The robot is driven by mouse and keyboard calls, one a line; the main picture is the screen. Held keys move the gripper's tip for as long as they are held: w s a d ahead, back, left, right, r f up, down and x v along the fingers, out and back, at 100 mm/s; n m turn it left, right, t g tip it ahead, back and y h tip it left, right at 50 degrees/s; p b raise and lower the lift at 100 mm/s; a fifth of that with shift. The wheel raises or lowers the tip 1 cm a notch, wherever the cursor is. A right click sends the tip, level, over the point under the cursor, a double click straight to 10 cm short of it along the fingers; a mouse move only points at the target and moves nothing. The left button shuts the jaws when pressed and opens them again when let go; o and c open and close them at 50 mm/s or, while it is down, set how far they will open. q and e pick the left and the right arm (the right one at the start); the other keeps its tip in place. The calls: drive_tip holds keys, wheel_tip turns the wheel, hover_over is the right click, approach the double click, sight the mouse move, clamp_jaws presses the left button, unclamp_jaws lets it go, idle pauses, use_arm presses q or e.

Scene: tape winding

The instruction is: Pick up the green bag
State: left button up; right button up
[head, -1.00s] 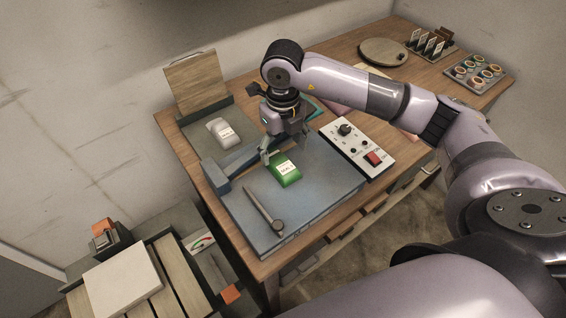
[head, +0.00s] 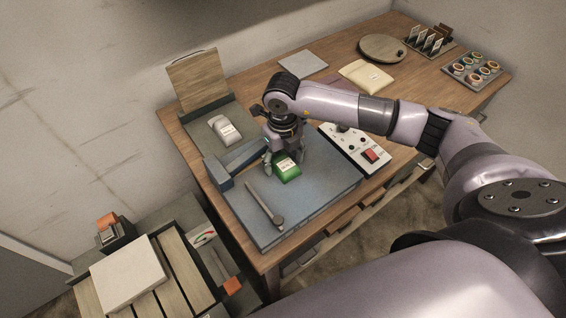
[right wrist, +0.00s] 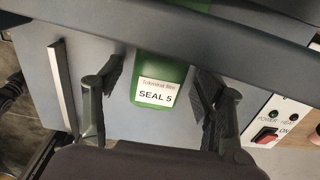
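The green bag (head: 288,175) lies on the blue-grey plate (head: 315,197) on the wooden table. In the right wrist view the green bag (right wrist: 160,75) carries a white label reading "SEAL 5". My right gripper (head: 281,166) is down at the bag, partly covering it in the head view. In the right wrist view its two fingers (right wrist: 160,97) are apart, one on each side of the bag, with gaps showing between fingers and bag. My left gripper is in neither view.
A blue bar (head: 235,165) crosses behind the bag. A dark rod-like tool (head: 262,203) lies on the plate's left part. A white control box (head: 357,152) with a red switch stands to the right.

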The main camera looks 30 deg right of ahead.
drive_tip(key=c, duration=1.1)
drive_tip(key=shift+w+d+r, duration=0.1)
drive_tip(key=shift+r, duration=0.05)
